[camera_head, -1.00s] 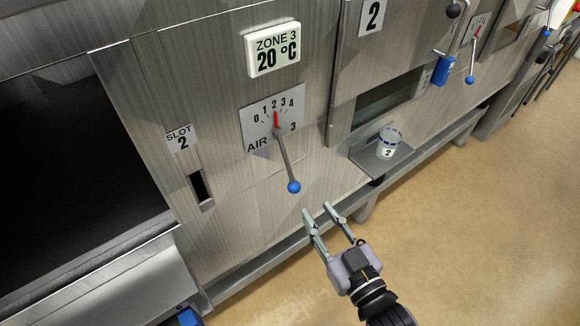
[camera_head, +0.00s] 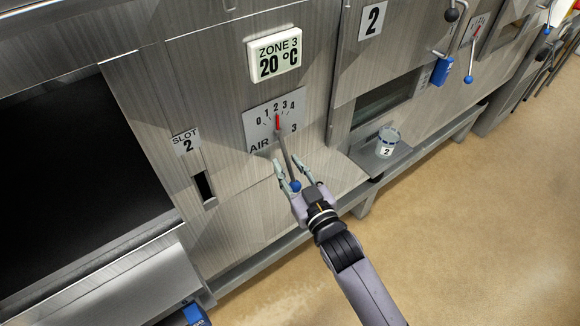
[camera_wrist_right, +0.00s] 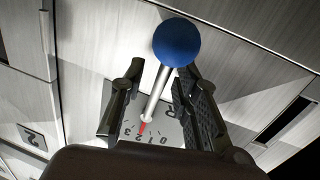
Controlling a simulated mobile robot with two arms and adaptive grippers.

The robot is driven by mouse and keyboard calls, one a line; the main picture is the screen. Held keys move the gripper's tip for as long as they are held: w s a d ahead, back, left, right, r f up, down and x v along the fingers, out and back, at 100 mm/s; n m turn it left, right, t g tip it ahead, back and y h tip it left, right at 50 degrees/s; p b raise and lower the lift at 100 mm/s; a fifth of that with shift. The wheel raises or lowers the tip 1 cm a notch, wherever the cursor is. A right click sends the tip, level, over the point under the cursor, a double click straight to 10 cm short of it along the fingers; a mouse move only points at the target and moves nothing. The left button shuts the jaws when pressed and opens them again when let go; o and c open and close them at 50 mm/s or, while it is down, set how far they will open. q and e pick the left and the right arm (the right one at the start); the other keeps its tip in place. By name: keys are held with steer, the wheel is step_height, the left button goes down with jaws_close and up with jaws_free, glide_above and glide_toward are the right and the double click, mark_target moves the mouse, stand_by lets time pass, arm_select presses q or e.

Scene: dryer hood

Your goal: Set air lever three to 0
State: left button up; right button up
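The air lever three (camera_head: 286,153) is a grey rod with a blue ball (camera_head: 295,186) at its lower end. Its red pointer (camera_head: 278,122) stands near 2 on the dial plate (camera_head: 258,125), marked 0 to 4 with AIR and 3. My right gripper (camera_head: 290,165) is open, with its fingers on either side of the lever near the ball. In the right wrist view, the blue ball (camera_wrist_right: 177,42) and the rod (camera_wrist_right: 156,92) lie between the spread fingers, with the rod closer to the right-hand finger. Contact cannot be told. My left gripper is not in view.
A ZONE 3 display (camera_head: 274,54) reading 20 °C sits above the dial. A SLOT 2 label (camera_head: 186,142) and a narrow slot (camera_head: 203,186) are to the left. A cup (camera_head: 388,141) stands on a small shelf to the right. The floor at right is clear.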

steer(key=shift+c, duration=0.4)
jaws_close()
stand_by(0.4)
